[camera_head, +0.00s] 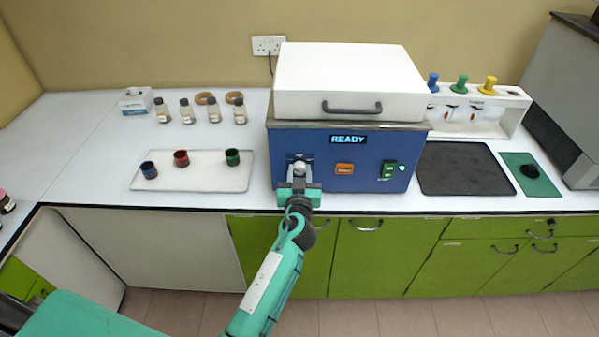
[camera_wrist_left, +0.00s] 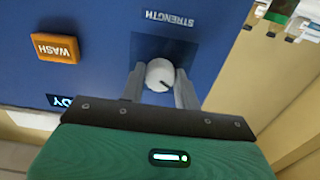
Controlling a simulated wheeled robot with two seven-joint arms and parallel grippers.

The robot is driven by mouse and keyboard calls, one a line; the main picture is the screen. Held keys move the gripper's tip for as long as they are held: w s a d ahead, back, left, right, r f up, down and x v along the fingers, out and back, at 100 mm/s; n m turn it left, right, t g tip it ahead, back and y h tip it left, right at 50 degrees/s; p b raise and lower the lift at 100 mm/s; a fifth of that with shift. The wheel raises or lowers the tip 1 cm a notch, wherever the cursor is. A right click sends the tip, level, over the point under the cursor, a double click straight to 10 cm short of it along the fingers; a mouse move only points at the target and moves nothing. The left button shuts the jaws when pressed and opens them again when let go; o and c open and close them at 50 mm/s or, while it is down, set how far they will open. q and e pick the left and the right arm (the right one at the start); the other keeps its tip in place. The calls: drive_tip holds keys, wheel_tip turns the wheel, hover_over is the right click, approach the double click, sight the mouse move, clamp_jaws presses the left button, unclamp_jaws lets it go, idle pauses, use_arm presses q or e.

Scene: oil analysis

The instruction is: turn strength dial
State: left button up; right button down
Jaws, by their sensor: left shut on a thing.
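The strength dial is a round pale knob (camera_wrist_left: 160,75) with a dark pointer mark, beside the word STRENGTH on the blue front of the machine (camera_head: 320,150). In the head view the knob (camera_head: 299,168) shows at the lower left of that front. My left gripper (camera_wrist_left: 160,82) has one finger on each side of the knob and is shut on it. In the head view my left gripper (camera_head: 299,180) reaches the panel from below. The display (camera_head: 348,139) reads READY. My right gripper is not in view.
An orange WASH button (camera_head: 345,169) and a green switch (camera_head: 388,169) sit right of the dial. A white tray (camera_head: 215,184) with three small cups lies left of the machine. A black mat (camera_head: 462,168) lies to its right. Several bottles stand behind the tray.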

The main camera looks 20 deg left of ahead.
use_arm(q)
drive_tip(key=c, duration=0.3)
